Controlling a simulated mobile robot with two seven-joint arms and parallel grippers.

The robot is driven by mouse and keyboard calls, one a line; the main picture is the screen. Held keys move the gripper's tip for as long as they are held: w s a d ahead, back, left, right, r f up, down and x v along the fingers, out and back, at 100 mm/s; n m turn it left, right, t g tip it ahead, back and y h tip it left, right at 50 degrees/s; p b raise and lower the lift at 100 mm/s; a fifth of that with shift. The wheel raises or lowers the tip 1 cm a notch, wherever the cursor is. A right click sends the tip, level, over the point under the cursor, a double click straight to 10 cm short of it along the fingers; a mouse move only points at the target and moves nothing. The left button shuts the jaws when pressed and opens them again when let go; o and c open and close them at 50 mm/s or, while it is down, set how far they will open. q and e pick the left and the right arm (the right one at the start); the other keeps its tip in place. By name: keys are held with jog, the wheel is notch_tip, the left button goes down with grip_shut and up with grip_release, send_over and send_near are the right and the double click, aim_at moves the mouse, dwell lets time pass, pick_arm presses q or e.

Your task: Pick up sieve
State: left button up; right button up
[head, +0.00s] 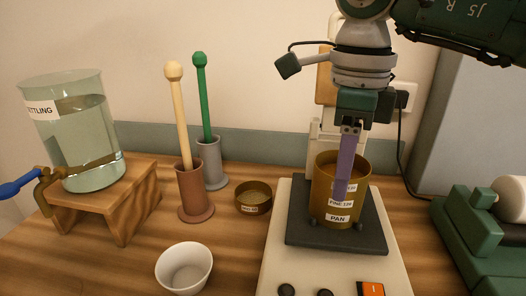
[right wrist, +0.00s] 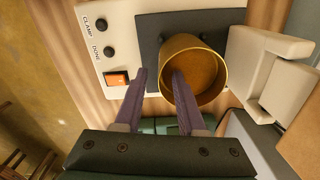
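A brass cylindrical stack (head: 325,175) stands upright on the dark plate of a white machine. Its lower labels read "FINE" with a number and "PAN"; a higher label is partly hidden by my finger. The right wrist view looks into its open top (right wrist: 195,72). My right gripper (head: 345,190) points down at the stack, its purple fingers overlapping the front wall. In the right wrist view its fingers (right wrist: 160,75) are apart, one left of the rim and one overlapping the rim. Contact cannot be told. My left gripper is out of view.
A small labelled brass dish (head: 253,198) and a white bowl (head: 184,268) are left of the machine (head: 275,245). Pestle-like rods stand in a brown holder (head: 194,195) and grey holder (head: 210,165). A glass jar (head: 75,130) sits on a wooden stand. A green device (head: 480,245) is right.

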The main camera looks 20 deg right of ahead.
jog(key=shift+c, duration=0.3)
grip_shut()
dwell(1.0)
